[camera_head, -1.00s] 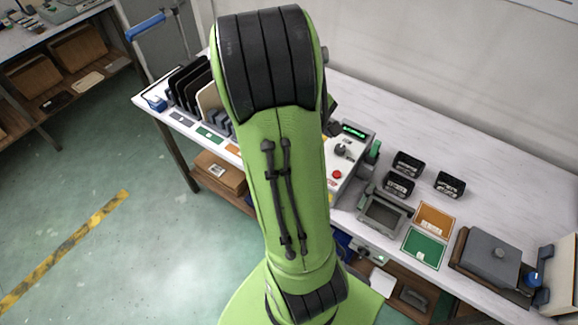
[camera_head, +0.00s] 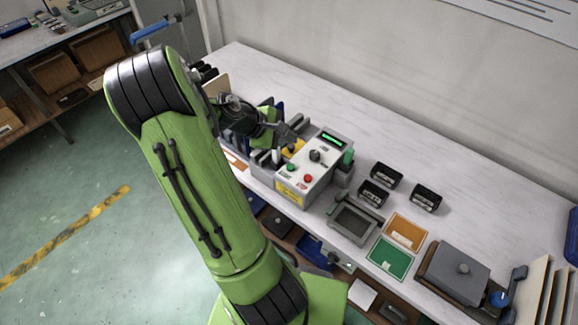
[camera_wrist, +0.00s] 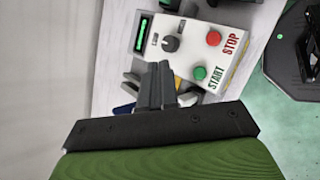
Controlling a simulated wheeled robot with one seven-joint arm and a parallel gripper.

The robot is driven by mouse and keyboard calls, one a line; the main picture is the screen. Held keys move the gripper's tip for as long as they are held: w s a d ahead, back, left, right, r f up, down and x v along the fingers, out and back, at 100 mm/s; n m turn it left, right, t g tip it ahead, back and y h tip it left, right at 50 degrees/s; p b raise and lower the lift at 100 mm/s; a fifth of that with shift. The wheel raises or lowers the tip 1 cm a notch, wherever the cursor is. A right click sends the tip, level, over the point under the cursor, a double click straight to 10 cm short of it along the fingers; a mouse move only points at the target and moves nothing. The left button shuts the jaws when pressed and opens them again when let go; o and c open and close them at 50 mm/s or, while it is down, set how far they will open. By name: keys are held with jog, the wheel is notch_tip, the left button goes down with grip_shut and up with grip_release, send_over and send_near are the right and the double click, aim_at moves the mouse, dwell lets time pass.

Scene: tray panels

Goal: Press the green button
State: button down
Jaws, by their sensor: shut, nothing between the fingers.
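The green button (camera_wrist: 200,73) is a round cap on the face of a light grey control box (camera_wrist: 186,50), with START printed beside it. The green button (camera_head: 291,167) also shows in the head view, near the left front of the box (camera_head: 316,160). A red button (camera_wrist: 214,38) with STOP printed beside it sits close by. My gripper (camera_wrist: 162,72) is shut and empty in the wrist view, its tip to the left of the green button in that picture and apart from it. In the head view my gripper (camera_head: 290,135) is beside the box, partly blurred against other things.
The box also carries a dark knob (camera_head: 315,155) and a lit green display (camera_head: 332,139). Several black blocks (camera_head: 386,175), an orange panel (camera_head: 405,231) and a green panel (camera_head: 390,258) lie to the right. The table behind the box is clear.

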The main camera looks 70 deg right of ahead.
jog(key=b, duration=0.7)
send_over(288, 168)
notch_tip(288, 168, down, 8)
jog(key=shift+f, duration=0.4)
dwell(1.1)
jog(key=shift+f+b, duration=0.35)
